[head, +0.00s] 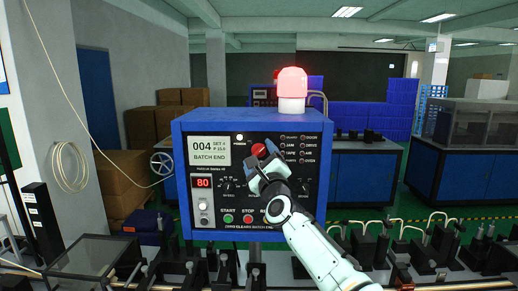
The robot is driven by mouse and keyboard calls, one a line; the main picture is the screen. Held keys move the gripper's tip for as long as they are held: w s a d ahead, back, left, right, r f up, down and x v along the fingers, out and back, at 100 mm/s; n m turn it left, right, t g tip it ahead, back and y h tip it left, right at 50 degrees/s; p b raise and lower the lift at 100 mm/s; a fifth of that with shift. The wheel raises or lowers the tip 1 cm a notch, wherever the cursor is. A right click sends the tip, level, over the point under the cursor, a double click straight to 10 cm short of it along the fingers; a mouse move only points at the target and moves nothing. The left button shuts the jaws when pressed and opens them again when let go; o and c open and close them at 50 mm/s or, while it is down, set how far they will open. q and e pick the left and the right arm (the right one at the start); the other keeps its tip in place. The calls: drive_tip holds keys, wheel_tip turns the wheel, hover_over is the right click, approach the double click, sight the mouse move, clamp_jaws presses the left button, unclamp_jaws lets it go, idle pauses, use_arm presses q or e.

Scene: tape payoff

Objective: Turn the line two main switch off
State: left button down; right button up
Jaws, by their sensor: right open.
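A blue control box (178,160) with a dark front panel stands in the middle of the head view. Its display reads 004 and BATCH END (209,149). A red knob (259,149) shows on the upper middle of the panel; I cannot tell its setting or whether it is the main switch. My right gripper (259,163) is open, in front of the panel just below the red knob, and hides part of it. I cannot tell whether the fingers touch the knob. My left gripper is out of view.
A lit red beacon (291,83) stands on the box. A red 80 readout (202,182) and green START button (228,218) are on the panel. A similar box (263,96) stands behind. Dark fixtures (440,240) crowd the front right.

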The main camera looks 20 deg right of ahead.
drive_tip(key=shift+w+d+r, duration=0.1)
drive_tip(key=shift+w+r, duration=0.05)
drive_tip(key=shift+w, duration=0.55)
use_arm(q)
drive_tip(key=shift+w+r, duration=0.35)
use_arm(e)
drive_tip(key=shift+s, duration=0.1)
drive_tip(key=c, duration=1.1)
drive_tip(key=shift+o, duration=0.3)
